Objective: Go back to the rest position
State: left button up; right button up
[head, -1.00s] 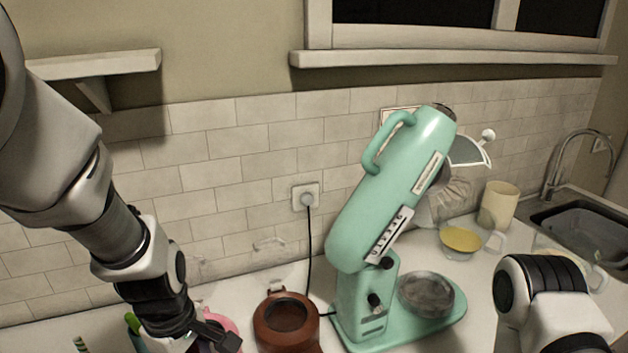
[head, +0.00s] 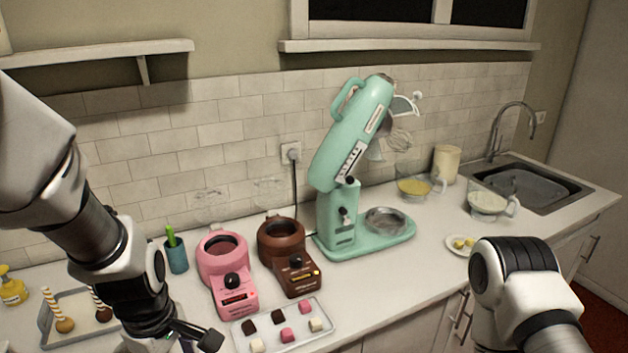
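My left gripper (head: 188,338) is at the lower left, over the front of the counter, left of the tray of small cubes. Its fingers are dark and partly cut off by the bottom edge, so its opening is unclear. My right arm comes in from the lower right, in front of the counter. Its gripper is outside the picture. No turntable shows in this view.
A mint stand mixer (head: 352,150) has its head tilted up. Pink (head: 232,272) and brown (head: 290,256) melting pots stand beside it. A tray of cubes (head: 300,340) lies at the front. A cake-pop tray (head: 50,345) is left, the sink (head: 535,185) right.

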pick_arm(q)
jog(key=s+a+f+m+g+b, duration=0.1)
jog(key=s+f+m+g, duration=0.1)
jog(key=s+f, duration=0.65)
jog(key=s+a+f+m+g+b, duration=0.15)
jog(key=s+f, duration=0.35)
jog(key=f, duration=0.7)
jog(key=s+a+f+m+g+b, duration=0.1)
jog(key=s+f+m+g, duration=0.15)
jog(key=s+f, duration=0.6)
jog(key=w+f+m+t, duration=0.4)
jog(key=w+m+t, duration=0.1)
jog(key=w+m, duration=0.3)
jog(key=shift+f, duration=0.15)
pick_arm(e)
jog(key=f, duration=0.2)
jog(key=w+f, duration=0.1)
jog(key=f, duration=0.1)
jog(key=shift+w+f, duration=0.1)
jog(key=shift+w, duration=0.1)
